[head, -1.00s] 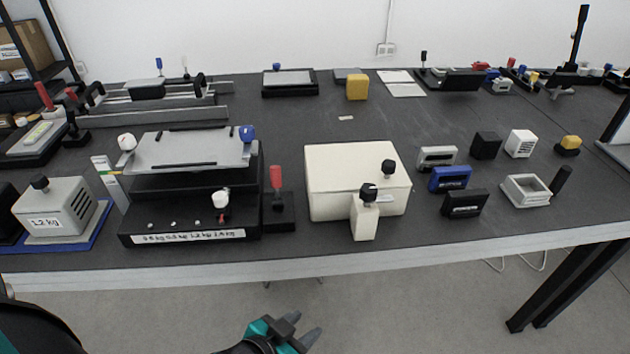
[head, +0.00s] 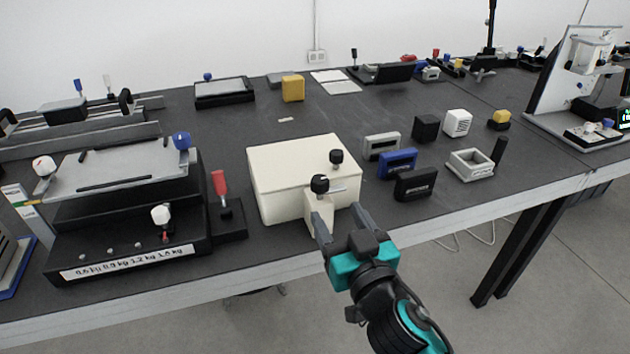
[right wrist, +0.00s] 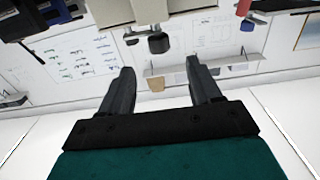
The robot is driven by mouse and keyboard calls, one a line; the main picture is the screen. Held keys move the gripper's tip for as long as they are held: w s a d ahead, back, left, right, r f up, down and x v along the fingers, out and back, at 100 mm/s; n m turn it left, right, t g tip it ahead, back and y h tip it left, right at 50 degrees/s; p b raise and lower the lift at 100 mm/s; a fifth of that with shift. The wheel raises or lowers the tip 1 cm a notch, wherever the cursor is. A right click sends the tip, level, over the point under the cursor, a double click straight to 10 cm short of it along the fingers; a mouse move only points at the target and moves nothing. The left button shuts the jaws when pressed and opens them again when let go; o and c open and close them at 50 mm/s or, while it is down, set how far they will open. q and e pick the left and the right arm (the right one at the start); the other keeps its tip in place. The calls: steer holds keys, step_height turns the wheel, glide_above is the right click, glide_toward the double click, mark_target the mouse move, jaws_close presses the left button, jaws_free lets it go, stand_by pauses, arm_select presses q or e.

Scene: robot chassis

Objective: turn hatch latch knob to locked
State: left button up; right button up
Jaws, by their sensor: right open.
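A cream box (head: 290,165) with a lid stands near the table's front edge. One black knob (head: 320,184) tops the small cream post at its front, with a short metal bar beside it. A second black knob (head: 336,157) stands on the lid. I cannot tell which knob is the hatch latch, or read any lock mark. My right gripper (head: 341,222) is open and empty at the table's front edge, just in front of the post. In the right wrist view its fingers (right wrist: 160,68) are apart, with a black knob (right wrist: 158,43) beyond them. My left gripper is not in view.
A red-handled black block (head: 226,219) and a black stand with a grey plate (head: 120,170) are left of the box. Blue (head: 397,163) and black (head: 415,184) cases and a grey open tray (head: 470,165) are to its right.

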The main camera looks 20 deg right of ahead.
mark_target(317, 178)
steer(key=w, duration=1.2)
steer(key=shift+a+p, duration=0.1)
steer(key=shift+p, duration=0.3)
steer(key=c, duration=1)
steer(key=shift+o, duration=0.2)
